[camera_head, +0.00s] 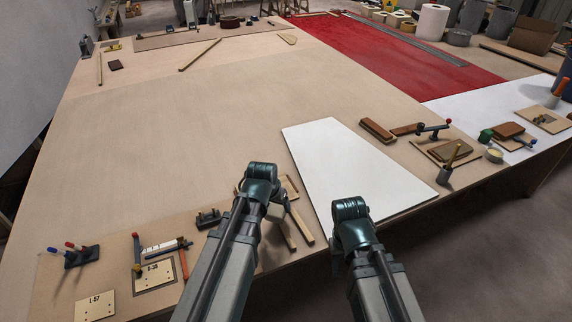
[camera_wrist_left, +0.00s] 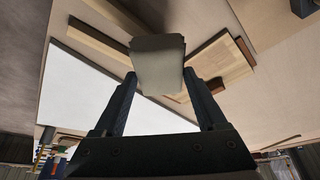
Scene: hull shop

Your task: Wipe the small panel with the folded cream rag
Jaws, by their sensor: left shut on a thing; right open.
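A white four-sided panel (camera_head: 355,170) lies flat at the near edge of the table, between and beyond my arms. It also shows at the left in the left wrist view (camera_wrist_left: 78,85). My left gripper (camera_wrist_left: 158,82) is shut on the folded cream rag (camera_wrist_left: 158,58), which sits between its fingertips, apparently above the table just left of the white panel. The wrist hides most of the rag in the head view (camera_head: 248,213). My right gripper (camera_head: 352,215) is open at the panel's near edge; its fingers are mostly hidden behind its wrist.
Wooden strips (camera_head: 300,226) lie by my left gripper. Sanding blocks (camera_head: 377,130), a clamp (camera_head: 433,129) and a brush in a cup (camera_head: 449,168) stand right of the panel. The middle of the table is clear.

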